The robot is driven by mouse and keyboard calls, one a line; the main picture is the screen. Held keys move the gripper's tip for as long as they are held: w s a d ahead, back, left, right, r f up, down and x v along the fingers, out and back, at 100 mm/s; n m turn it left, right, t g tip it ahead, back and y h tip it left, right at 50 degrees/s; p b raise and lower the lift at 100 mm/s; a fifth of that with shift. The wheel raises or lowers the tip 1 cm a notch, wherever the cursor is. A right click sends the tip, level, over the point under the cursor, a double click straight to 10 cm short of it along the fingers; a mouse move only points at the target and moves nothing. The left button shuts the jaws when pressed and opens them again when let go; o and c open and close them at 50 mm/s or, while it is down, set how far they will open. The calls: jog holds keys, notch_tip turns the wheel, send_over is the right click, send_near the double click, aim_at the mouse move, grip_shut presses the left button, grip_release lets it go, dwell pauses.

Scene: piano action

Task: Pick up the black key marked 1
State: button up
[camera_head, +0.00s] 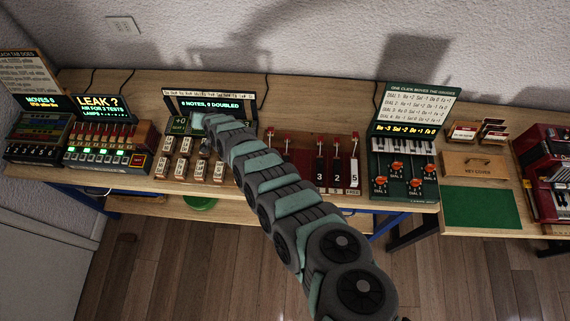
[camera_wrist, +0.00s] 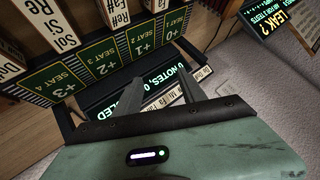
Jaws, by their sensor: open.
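In the head view, a row of black keys with red tops stands mid-table, right of my arm. The key marked 3 (camera_head: 320,164), the key marked 2 (camera_head: 337,164) and the key marked 5 (camera_head: 354,166) are readable. No number 1 can be read. My arm covers the left part of this row, and more red tops show beside it. My gripper (camera_wrist: 172,88) is open and empty in the wrist view. Its grey fingers are in front of the notes display (camera_wrist: 145,90). In the head view, my arm's far end is by that display, left of the keys.
Labelled note blocks (camera_head: 183,144) stand on the seat board left of my arm. The leak panel (camera_head: 105,150) is farther left. A dial console (camera_head: 402,170) stands right of the keys. A green mat (camera_head: 480,208) lies bare at the right. A wall rises behind.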

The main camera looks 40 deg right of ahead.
jog(key=s+d+g, duration=0.2)
jog(key=s, duration=0.2)
jog(key=s+d+f+g, duration=0.1)
jog(key=s+d+g, duration=0.1)
jog(key=s, duration=0.3)
jog(key=s+d+g, duration=0.2)
jog(key=s+d, duration=0.1)
jog(key=s, duration=0.2)
jog(key=shift+f+y+p, duration=0.15)
jog(key=shift+y+p, duration=0.15)
jog(key=shift+y, duration=0.1)
jog(key=s+d+r+g, duration=0.1)
jog(key=s+d+g, duration=0.3)
jog(key=s, duration=1)
send_over(286, 158)
jog(key=a, duration=0.2)
jog(key=shift+m, duration=0.4)
jog(key=f, duration=0.4)
jog(key=shift+s+a+f, duration=0.2)
jog(key=shift+s, duration=0.15)
jog(key=shift+d+f, duration=0.15)
jog(key=shift+f, duration=0.45)
jog(key=shift+s+f, duration=0.15)
jog(key=shift+f, duration=1.05)
jog(key=shift+s+f, duration=0.15)
jog(key=shift+f, duration=1.05)
jog(key=shift+s+d+f, duration=0.1)
jog(key=shift+d+f, duration=0.05)
jog(key=shift+f, duration=0.05)
jog(key=shift+c, duration=0.3)
